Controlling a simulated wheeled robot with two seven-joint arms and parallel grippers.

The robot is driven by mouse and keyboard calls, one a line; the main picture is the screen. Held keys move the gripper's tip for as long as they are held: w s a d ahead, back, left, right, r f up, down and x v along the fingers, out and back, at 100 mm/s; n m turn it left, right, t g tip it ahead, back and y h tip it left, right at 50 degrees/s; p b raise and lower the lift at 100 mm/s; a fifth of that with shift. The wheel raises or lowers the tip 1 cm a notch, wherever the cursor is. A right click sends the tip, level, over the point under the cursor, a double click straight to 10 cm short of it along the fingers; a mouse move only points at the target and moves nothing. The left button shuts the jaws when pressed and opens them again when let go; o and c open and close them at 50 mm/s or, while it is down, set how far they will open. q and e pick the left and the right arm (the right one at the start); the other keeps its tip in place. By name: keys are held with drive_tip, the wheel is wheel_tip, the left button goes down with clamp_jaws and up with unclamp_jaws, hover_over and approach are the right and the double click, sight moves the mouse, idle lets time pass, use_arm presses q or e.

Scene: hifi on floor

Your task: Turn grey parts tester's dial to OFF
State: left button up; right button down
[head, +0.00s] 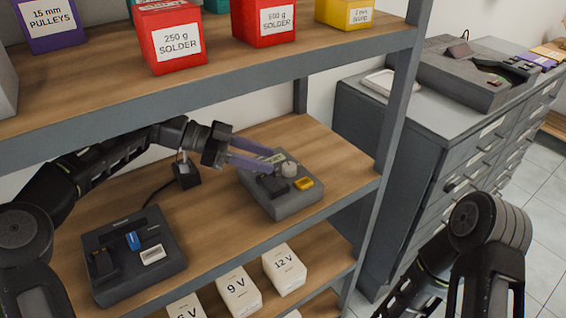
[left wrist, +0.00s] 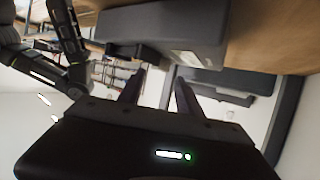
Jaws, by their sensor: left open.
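The grey parts tester (head: 283,204) sits on the middle shelf in the head view. It has a round grey dial (head: 289,169) at its back right, a yellow part (head: 304,183) and a black part in front, and a small label behind the fingers. The dial's markings are too small to read. My left gripper (head: 273,161) is open, its fingers reaching over the tester from the left, with the tips just left of the dial. Its fingers (left wrist: 158,88) also show in the left wrist view, empty, below a grey box that seems to be the tester. My right gripper is out of view.
A dark device (head: 135,254) with a blue switch lies front left on the same shelf. A small black box (head: 186,173) with a cable stands behind it. The upper shelf (head: 219,74), holding red bins, overhangs. A shelf post (head: 385,150) stands right.

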sight(287, 166)
use_arm(q)
drive_tip(key=x, duration=0.5)
drive_tip(key=shift+d+p, duration=0.2)
drive_tip(key=shift+p, duration=0.2)
clamp_jaws()
